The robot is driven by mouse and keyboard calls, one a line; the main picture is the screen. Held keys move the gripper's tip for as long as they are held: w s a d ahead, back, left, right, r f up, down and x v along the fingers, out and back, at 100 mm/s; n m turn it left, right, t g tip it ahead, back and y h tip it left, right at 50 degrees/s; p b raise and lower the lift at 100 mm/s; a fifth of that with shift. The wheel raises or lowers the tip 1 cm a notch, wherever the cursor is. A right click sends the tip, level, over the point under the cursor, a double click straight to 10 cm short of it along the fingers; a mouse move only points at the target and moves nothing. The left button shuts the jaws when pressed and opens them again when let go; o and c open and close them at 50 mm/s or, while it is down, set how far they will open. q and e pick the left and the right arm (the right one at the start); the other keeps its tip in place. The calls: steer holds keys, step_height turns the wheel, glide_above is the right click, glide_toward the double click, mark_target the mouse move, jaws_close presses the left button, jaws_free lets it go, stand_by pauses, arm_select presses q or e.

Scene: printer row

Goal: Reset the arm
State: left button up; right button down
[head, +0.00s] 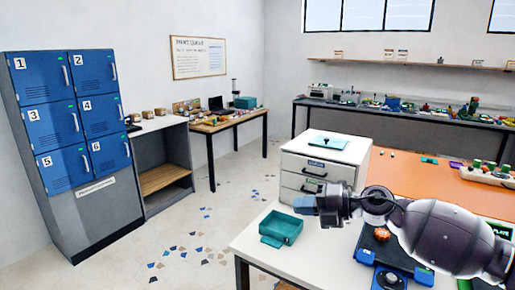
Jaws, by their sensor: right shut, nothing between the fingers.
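My right arm comes in from the right over the white table (250,240). My right gripper (303,205) points left, with its fingers shut and nothing held. In the picture it lies just right of a teal open tray (281,228) and in front of the white drawer unit (325,168). Whether it touches the tray is hard to tell, but it appears above the table. My left gripper is not in view.
A blue printer (365,250) with an orange-brown piece (381,234) on it stands under my right arm. An orange mat (420,185) lies behind the arm. Blue numbered lockers (75,120) stand at the left. The speckled floor between is open.

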steer(key=s+d+f+m+t+h, duration=0.5)
steer(key=f+m, duration=0.4)
steer(key=m, duration=0.4)
steer(key=s+d+f+m+t+h, duration=0.5)
steer(key=f+m, duration=0.4)
steer(key=m, duration=0.3)
steer(key=s+d+f+m+g+h, duration=0.2)
steer(key=s+f, duration=0.6)
steer(key=s, duration=0.4)
steer(key=s+d+f+m+g+h, duration=0.2)
steer(key=s+d+f+m, duration=0.3)
steer(key=s+f, duration=0.4)
steer(key=s, duration=0.3)
steer(key=shift+f+m+h, duration=0.15)
steer(key=shift+m+h, duration=0.25)
